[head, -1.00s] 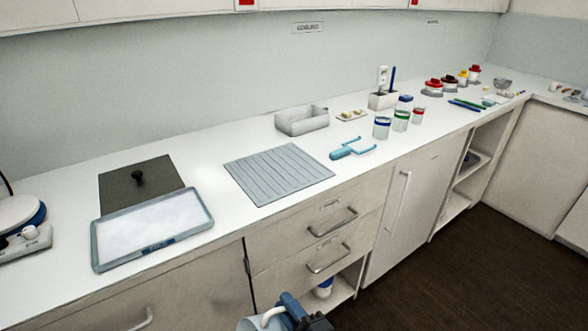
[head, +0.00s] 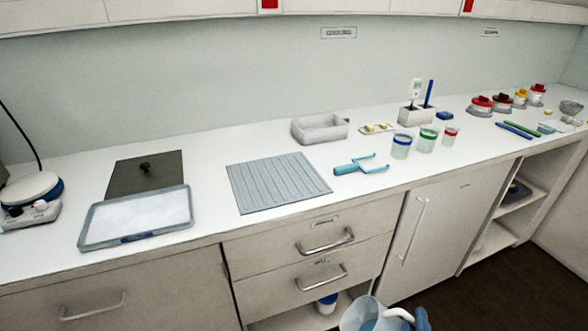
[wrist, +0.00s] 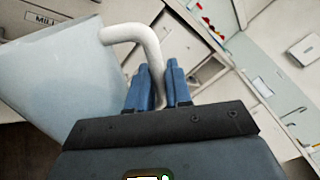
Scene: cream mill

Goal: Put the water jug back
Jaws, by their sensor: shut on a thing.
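The water jug (head: 362,316) shows at the bottom edge of the head view, a pale blue-grey vessel with a white handle and bluish contents. My gripper (wrist: 158,88) is shut on the jug's white handle in the wrist view. The jug's pale body (wrist: 60,75) fills the left of that view. In the head view my gripper (head: 421,318) is only partly in frame, to the right of the jug. The jug is in front of the cabinets, below the counter top, and its base is out of frame.
A ribbed grey mat (head: 275,183) lies on the counter (head: 215,235) with free white surface around it. A white-filled tray (head: 135,217) is to its left. A blue fork-like tool (head: 360,165) and several lidded cups (head: 428,140) are to its right. Drawers (head: 310,245) face me below.

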